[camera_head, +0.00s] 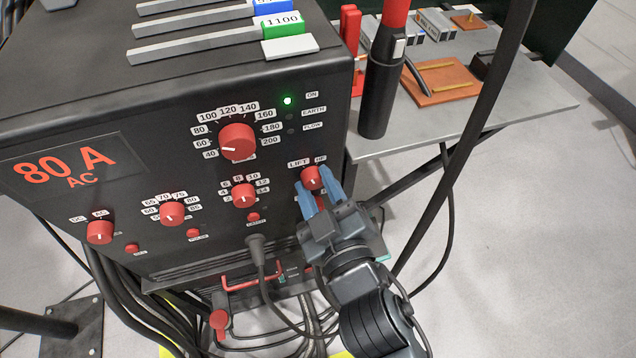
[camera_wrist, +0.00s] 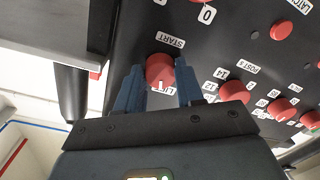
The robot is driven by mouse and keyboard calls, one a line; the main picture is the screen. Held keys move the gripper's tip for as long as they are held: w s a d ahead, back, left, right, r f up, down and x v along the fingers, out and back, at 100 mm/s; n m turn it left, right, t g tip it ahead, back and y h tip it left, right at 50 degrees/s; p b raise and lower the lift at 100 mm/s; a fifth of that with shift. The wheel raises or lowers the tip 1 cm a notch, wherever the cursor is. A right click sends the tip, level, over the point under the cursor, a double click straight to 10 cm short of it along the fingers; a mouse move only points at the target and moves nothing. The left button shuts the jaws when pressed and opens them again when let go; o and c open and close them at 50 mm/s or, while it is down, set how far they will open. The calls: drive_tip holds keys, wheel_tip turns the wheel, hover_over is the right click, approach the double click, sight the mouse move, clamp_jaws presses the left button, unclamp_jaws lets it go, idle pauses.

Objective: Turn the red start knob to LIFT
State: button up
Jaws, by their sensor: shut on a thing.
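The red start knob (camera_head: 312,177) is on the right of the black machine's front panel, with a LIFT label (camera_head: 298,163) at its upper left and an HF label (camera_head: 320,160) above it. My gripper (camera_head: 315,182) comes from below right, its blue fingers shut on the knob, one on each side. The wrist view shows the knob (camera_wrist: 160,67) between the fingers, with a START label (camera_wrist: 170,40) beside it. A white mark on the knob shows at its lower edge there, near a partly hidden label. Which label it points at exactly, I cannot tell.
Other red knobs sit to the left, including the large dial (camera_head: 237,142) and a smaller one (camera_head: 244,195). A cable plug (camera_head: 256,243) hangs below. A grey side table (camera_head: 525,100) holds tools.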

drive_tip(key=shift+n, duration=1)
drive_tip(key=o, duration=1)
drive_tip(key=shift+o, duration=0.2)
drive_tip(key=shift+s, duration=0.1)
drive_tip(key=v, duration=0.7)
drive_tip(key=shift+s+b, duration=0.3)
drive_tip(key=shift+b, duration=0.05)
drive_tip(key=shift+d+r, duration=0.1)
